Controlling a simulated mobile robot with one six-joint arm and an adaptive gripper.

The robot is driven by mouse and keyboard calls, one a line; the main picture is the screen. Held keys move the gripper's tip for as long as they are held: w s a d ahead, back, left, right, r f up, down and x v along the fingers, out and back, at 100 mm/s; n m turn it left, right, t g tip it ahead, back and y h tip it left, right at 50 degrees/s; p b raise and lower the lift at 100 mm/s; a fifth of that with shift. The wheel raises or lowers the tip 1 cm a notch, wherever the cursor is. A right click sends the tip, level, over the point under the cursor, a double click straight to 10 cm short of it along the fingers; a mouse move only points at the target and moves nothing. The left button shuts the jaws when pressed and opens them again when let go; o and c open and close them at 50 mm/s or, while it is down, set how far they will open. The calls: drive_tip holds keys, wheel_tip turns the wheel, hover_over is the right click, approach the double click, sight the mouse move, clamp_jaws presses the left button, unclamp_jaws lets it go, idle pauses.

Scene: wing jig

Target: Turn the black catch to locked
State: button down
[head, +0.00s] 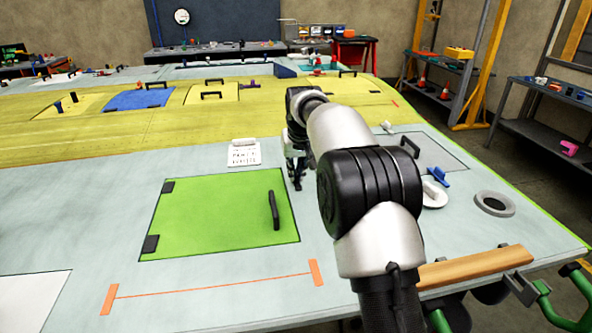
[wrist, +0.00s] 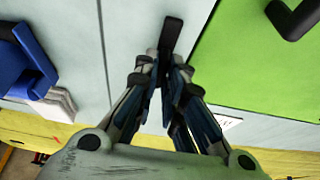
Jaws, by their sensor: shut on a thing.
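The black catch (wrist: 172,34) is a short dark bar on the pale wing skin, beside the edge of the green panel (wrist: 255,60). My gripper (wrist: 168,66) is shut on the catch, and one end of the bar sticks out past the fingertips. In the head view my gripper (head: 296,180) points down just off the upper right corner of the green panel (head: 215,222). There the catch cannot be told apart from the dark fingers. I cannot tell whether the catch is at a locked mark.
A black handle (head: 274,210) stands on the green panel. A white card (head: 244,152) lies behind the panel. To the right are a blue clamp (head: 438,176), a white oval piece (head: 433,195) and a grey ring (head: 494,203). The skin left of the green panel is clear.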

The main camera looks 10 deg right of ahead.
drive_tip(key=shift+p, duration=0.4)
drive_tip(key=m+p, duration=0.1)
drive_tip(key=p, duration=0.1)
drive_tip(key=m+h+p, duration=0.1)
drive_tip(key=shift+a+r+m+p, duration=0.15)
drive_tip(key=shift+r+m+p, duration=0.05)
drive_tip(key=shift+m+p, duration=0.2)
drive_tip(key=shift+m+g+h+p, duration=0.3)
drive_tip(key=shift+m+h+p, duration=0.1)
drive_tip(key=shift+m+p, duration=0.55)
drive_tip(key=m+p, duration=0.1)
drive_tip(key=p, duration=0.1)
drive_tip(key=m+h+p, duration=0.1)
drive_tip(key=m, duration=0.1)
drive_tip(key=shift+a+f+g+p, duration=0.15)
drive_tip(key=shift+g+p, duration=0.15)
drive_tip(key=shift+p, duration=0.05)
drive_tip(key=shift+w+m+p, duration=0.1)
drive_tip(key=shift+m+p, duration=0.3)
drive_tip(key=shift+m, duration=0.15)
drive_tip(key=shift+f, duration=0.15)
drive_tip(key=c, duration=1.7)
unclamp_jaws()
